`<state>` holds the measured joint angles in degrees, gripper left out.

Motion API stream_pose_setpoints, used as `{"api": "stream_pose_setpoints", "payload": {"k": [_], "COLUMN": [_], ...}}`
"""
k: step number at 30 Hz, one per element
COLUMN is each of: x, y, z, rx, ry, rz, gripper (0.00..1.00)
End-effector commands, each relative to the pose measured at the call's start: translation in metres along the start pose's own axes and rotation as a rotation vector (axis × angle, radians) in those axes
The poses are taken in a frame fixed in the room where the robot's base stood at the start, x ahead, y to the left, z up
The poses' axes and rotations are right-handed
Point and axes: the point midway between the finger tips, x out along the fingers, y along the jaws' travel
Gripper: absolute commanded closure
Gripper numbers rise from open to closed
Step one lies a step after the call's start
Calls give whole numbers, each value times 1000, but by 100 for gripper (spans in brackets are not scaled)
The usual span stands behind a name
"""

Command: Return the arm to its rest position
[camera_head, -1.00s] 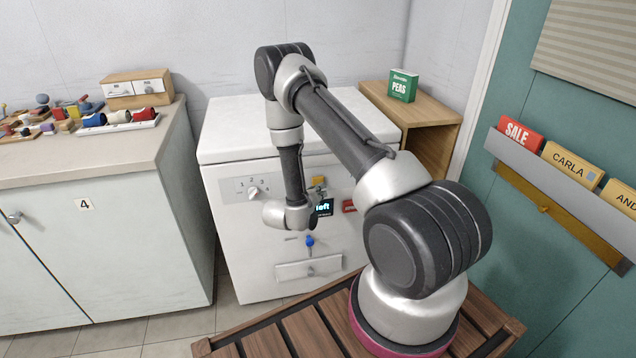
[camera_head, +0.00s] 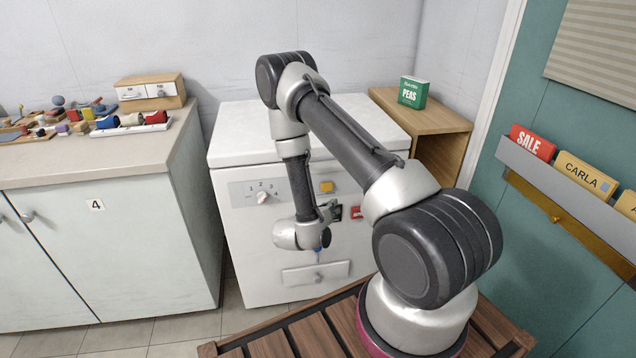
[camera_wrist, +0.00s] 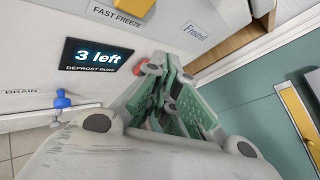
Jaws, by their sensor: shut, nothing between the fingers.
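My gripper (camera_head: 330,211) is in front of the white freezer (camera_head: 235,225), at the end of my bent arm, pointing to the right. In the wrist view its green-padded fingers (camera_wrist: 172,85) are shut with nothing held. The gripper and wrist partly cover the freezer's dark display and blue drain knob in the head view. In the wrist view the display (camera_wrist: 97,56) reads "3 left" above "DEFROST RUNS", and the blue knob (camera_wrist: 62,99) stands by the word DRAIN.
The freezer front has a numbered dial (camera_head: 263,198), a yellow button (camera_head: 327,187), a red part (camera_head: 357,212) and a lower drawer (camera_head: 316,274). A cluttered counter (camera_head: 90,165) is at left. A wooden shelf (camera_head: 440,119) bears a green PEAS box (camera_head: 413,92). A card rack (camera_head: 570,196) hangs at right.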

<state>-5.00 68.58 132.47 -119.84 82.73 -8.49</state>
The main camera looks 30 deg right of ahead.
Motion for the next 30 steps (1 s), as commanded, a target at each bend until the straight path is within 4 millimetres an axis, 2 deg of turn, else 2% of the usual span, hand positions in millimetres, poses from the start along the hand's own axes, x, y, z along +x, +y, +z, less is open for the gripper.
{"api": "stream_pose_setpoints", "payload": {"k": [6, 8, 11, 13, 15, 19, 23, 27, 30], "x": [0, 2, 6, 6, 4, -10, -34, -71, -104], "y": [0, -5, -30, -56, -86, -138, -184, -225, -248], "z": [-1, -6, -18, -30, -33, -12, 14, 42, 59], "rx": [7, 19, 45, 67, 115, 277, 487, 761, 985], "ry": [6, 26, 76, 120, 160, 218, 278, 360, 438], "rz": [1, -22, -118, -217, -332, -545, -735, -918, -1033], "gripper": [100, 100, 100, 100, 100, 100, 100, 100, 100]}}
